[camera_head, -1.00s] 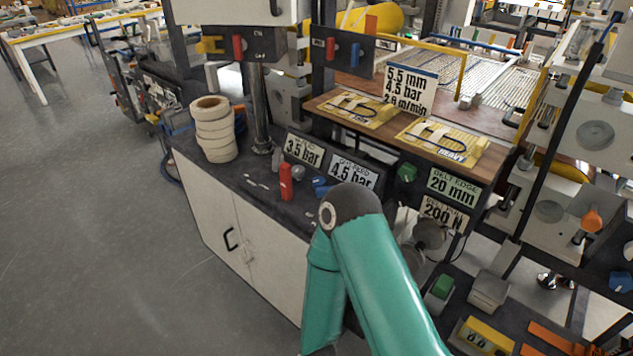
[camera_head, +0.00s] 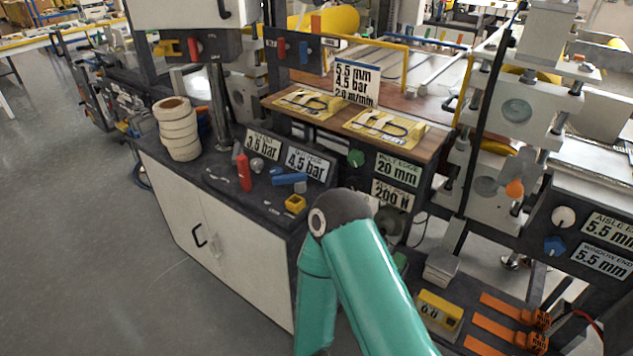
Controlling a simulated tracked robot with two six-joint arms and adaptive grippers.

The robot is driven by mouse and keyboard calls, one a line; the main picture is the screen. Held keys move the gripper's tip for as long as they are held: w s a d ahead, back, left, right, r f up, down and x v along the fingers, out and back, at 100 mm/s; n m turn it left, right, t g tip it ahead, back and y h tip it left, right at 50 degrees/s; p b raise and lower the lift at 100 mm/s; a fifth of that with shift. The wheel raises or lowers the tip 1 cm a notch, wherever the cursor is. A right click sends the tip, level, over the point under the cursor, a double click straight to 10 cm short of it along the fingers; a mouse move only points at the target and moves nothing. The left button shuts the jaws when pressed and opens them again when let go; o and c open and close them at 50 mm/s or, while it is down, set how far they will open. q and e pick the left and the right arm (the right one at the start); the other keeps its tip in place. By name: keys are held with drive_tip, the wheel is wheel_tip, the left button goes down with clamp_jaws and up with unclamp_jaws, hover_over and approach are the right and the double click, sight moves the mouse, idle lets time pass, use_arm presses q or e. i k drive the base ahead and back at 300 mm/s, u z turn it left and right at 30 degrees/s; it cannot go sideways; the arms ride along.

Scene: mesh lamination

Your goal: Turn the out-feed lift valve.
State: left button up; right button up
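A blue lever handle (camera_head: 289,179) lies on the dark bench top in front of the 4.5 bar plate (camera_head: 307,165); the plate's small heading is hard to read. A red upright handle (camera_head: 244,172) stands to its left, near the 3.5 bar plate (camera_head: 262,145). One of my teal arms rises from the bottom centre, its dark elbow joint just below and right of the blue handle in the picture. Neither gripper shows; I cannot tell which arm this is.
A stack of cream rolls (camera_head: 177,130) stands at the bench's left end, above a white cabinet (camera_head: 205,235). A small yellow block (camera_head: 295,204) lies near the blue handle. A green knob (camera_head: 356,158) sits beside the 20 mm plate. Open floor lies left.

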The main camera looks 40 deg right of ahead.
sight(299, 179)
drive_tip(key=k, duration=0.95)
drive_tip(key=z, duration=0.35)
drive_tip(key=i, duration=0.85)
